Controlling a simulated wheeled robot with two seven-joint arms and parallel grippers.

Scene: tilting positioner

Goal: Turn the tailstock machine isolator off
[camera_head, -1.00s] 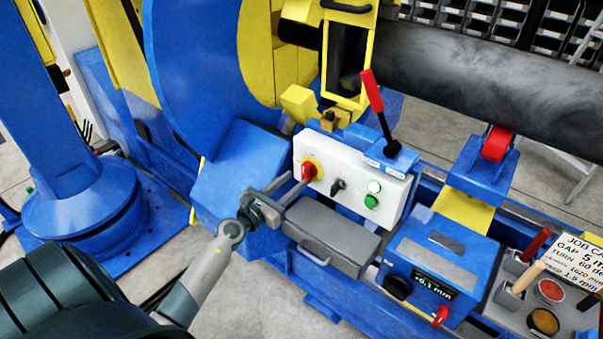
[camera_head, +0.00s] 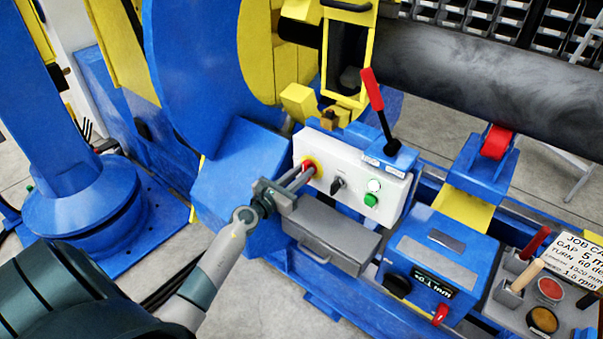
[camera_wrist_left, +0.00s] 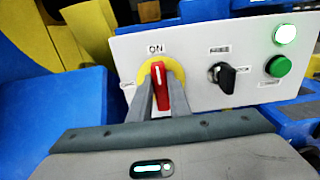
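The tailstock isolator is a red handle on a yellow round plate (camera_head: 317,172), on a white control panel (camera_head: 327,157). In the left wrist view the red handle (camera_wrist_left: 158,85) stands nearly upright, its top towards the ON label (camera_wrist_left: 155,48). My left gripper (camera_head: 303,174) reaches it from the lower left. Its fingers (camera_wrist_left: 157,98) lie on either side of the handle and appear closed on it, hiding part of its sides. The OFF marking cannot be read. My right gripper is out of view.
Right of the isolator are a black selector (camera_wrist_left: 223,74), a green button (camera_wrist_left: 278,66) and a lit white lamp (camera_wrist_left: 285,34). A grey drawer-like box (camera_head: 332,235) sits below the panel. A red-handled lever (camera_head: 372,90) rises behind it.

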